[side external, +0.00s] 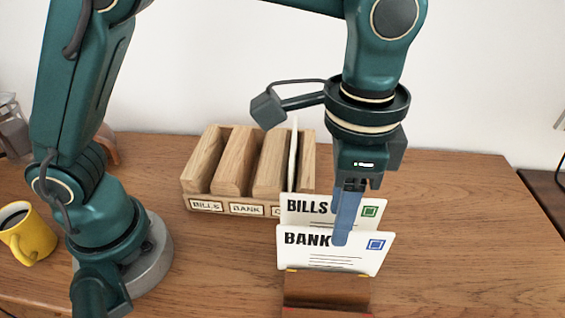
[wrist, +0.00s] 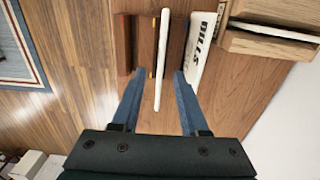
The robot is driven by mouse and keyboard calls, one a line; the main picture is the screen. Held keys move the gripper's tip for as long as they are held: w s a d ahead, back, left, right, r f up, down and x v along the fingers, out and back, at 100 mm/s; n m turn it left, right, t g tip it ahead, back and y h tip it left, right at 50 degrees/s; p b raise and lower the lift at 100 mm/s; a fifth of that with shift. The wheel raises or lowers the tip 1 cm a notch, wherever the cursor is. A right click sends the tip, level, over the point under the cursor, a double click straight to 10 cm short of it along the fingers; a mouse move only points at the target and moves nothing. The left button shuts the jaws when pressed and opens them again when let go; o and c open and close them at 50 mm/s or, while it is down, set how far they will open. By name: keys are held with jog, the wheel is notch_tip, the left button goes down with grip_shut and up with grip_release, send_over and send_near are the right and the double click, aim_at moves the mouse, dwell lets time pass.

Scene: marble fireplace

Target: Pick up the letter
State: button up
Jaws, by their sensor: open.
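A white letter marked BANK (side external: 300,252) stands upright in a brown wooden holder (side external: 325,291), with a white letter marked BILLS (side external: 300,208) behind it. My gripper (side external: 341,226) is open, with its blue fingers pointing down at the letters. In the wrist view, my gripper (wrist: 158,74) has one finger on each side of the BANK letter's thin white edge (wrist: 161,50), with gaps on both sides. The BILLS letter (wrist: 203,45) lies outside the right finger. In the side view, the near finger covers part of the BANK letter's face.
A wooden sorter (side external: 205,203) with slots labelled BILLS, BANK and a third partly hidden label stands behind on the left. A white letter (side external: 293,165) stands in its right part. A yellow mug (side external: 32,240) is at far left. The table's right side is clear.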

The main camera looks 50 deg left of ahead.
aim_at(331, 253)
jog(key=shift+f, duration=2.25)
grip_shut()
